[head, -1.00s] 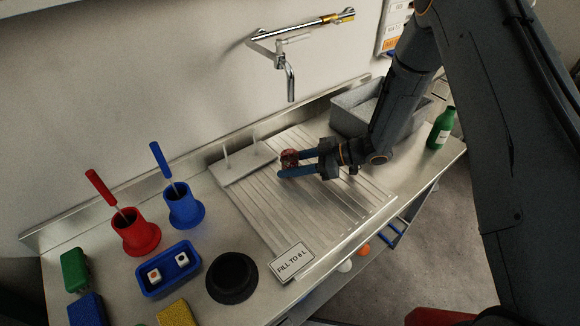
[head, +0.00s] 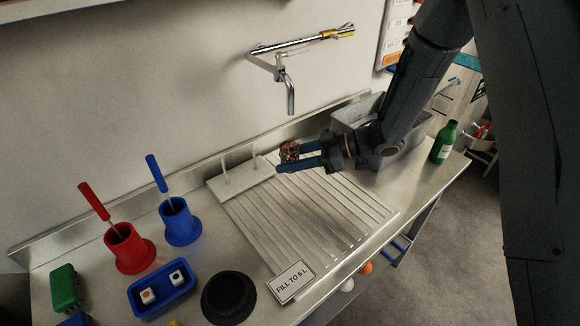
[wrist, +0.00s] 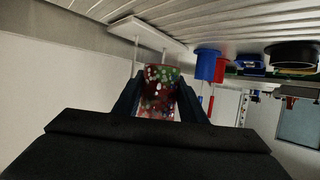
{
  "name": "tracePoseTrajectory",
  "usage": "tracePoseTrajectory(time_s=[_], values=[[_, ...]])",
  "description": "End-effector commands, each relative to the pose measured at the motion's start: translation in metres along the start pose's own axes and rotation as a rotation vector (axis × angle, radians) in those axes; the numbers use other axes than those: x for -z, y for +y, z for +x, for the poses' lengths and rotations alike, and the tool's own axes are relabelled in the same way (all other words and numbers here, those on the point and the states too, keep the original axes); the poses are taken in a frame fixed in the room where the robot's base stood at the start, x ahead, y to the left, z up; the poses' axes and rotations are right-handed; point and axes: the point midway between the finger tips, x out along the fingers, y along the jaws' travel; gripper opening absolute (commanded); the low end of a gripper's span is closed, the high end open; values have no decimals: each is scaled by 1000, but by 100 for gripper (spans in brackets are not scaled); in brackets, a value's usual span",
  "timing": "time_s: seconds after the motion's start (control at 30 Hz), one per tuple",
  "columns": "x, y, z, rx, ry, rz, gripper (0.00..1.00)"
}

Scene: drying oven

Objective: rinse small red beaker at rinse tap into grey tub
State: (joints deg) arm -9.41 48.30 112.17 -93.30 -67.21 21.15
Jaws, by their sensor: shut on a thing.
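My gripper (head: 282,161) is shut on the small red beaker (head: 289,152), held above the ribbed draining board. In the wrist view the beaker (wrist: 158,92) sits between both fingers; it looks reddish with white and green specks. I cannot tell whether it holds anything. The rinse tap (head: 290,95) is on the wall, its spout pointing down, and appears above the beaker in the head view, apart from it. The grey tub (head: 345,112) stands at the back right, partly hidden behind my arm.
A white peg plate (head: 238,180) lies on the draining board (head: 330,215). Red (head: 130,250) and blue (head: 181,222) holders with brushes stand left. A blue tray (head: 165,292), black round item (head: 229,297) and "FILL TO 6 L" sign (head: 291,282) are in front. A green bottle (head: 443,142) stands right.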

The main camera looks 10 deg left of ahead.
Motion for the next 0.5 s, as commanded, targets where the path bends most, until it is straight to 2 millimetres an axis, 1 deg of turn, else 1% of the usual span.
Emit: tracePoseTrajectory(time_s=[0.27, 0.5], values=[[14, 0, -6, 0, 0, 0, 10], [35, 0, -14, -1, 1, 0, 10]])
